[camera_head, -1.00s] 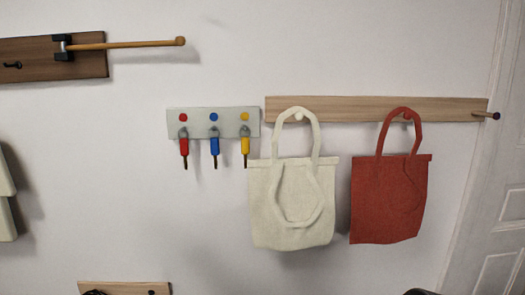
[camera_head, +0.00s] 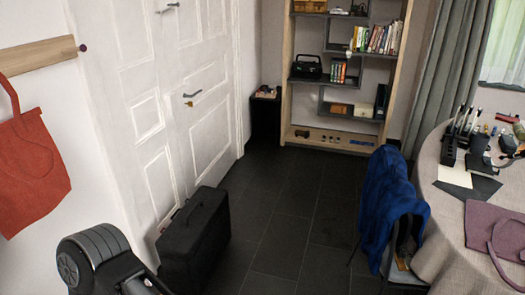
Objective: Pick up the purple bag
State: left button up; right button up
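The purple bag (camera_head: 485,223) lies flat on the round, cloth-covered table (camera_head: 437,225) at the right. One handle loops toward the table's front, and the bag's right part is cut off by the picture edge. Part of my own dark arm shows at the lower left, far from the bag. Neither gripper is in view.
A black case (camera_head: 195,245) stands on the dark floor before the white door (camera_head: 205,80). A chair with a blue cloth (camera_head: 392,195) stands against the table's left side. Pens and other desk items crowd the table's back. Clear floor (camera_head: 295,205) lies between case and chair.

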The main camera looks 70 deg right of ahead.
aim_at(494, 231)
jog(key=z, duration=4.15)
jog(key=i+u, duration=0.3)
jog(key=i, duration=0.25)
jog(key=i+l+u, duration=0.25)
jog(key=i, duration=0.35)
